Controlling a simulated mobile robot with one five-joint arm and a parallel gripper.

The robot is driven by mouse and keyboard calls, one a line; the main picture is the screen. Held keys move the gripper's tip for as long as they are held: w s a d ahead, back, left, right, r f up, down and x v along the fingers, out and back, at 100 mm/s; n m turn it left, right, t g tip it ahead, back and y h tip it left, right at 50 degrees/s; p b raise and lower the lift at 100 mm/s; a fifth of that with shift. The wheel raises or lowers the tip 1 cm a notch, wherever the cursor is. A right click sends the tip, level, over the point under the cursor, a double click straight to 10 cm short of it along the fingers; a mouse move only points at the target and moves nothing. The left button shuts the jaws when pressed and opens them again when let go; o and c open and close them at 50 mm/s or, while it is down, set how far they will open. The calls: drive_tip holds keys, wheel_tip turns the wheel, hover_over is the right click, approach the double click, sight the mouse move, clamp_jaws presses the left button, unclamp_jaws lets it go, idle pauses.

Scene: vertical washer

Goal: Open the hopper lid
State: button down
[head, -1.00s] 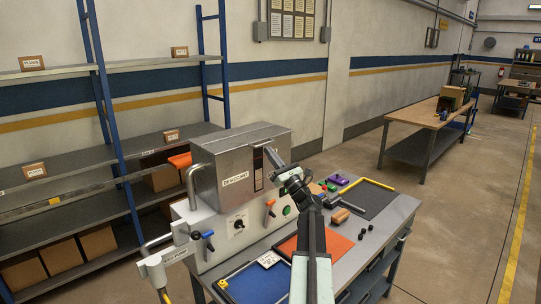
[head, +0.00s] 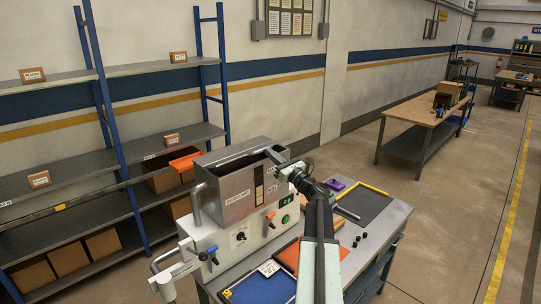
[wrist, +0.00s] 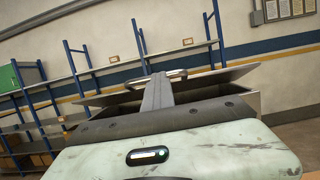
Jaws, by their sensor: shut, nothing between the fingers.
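The steel hopper (head: 232,199) sits on the white machine, with a dark gap showing along its top. The lid (wrist: 215,77) shows in the wrist view as a thin, flat metal sheet standing clear of the hopper rim. A bar handle (wrist: 177,73) is at its far edge. In the head view the lid looks like a pale strip (head: 229,149) along the hopper's back edge; its exact angle is hard to tell. My gripper (head: 270,153) is shut and empty at the hopper's upper right corner. In the wrist view its fingers (wrist: 157,92) reach toward the lid; contact is unclear.
Coloured levers and a knob (head: 240,237) are on the machine's front. The bench holds a blue tray (head: 262,289), an orange mat (head: 290,257) and a dark mat with yellow edging (head: 365,203). Shelving (head: 75,220) stands behind; floor is clear at the right.

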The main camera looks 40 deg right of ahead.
drive_tip(key=w+r+p, duration=0.1)
drive_tip(key=r+p, duration=0.1)
drive_tip(key=w+r+p, duration=0.1)
drive_tip(key=r+p, duration=0.1)
drive_tip(key=w+r+p, duration=0.1)
drive_tip(key=r+p, duration=0.1)
drive_tip(key=r, duration=0.1)
drive_tip(key=shift+w+a+r, duration=0.1)
drive_tip(key=shift+w, duration=0.25)
drive_tip(key=shift+w+r+p, duration=0.75)
drive_tip(key=shift+w+r, duration=0.05)
drive_tip(key=shift+w, duration=0.25)
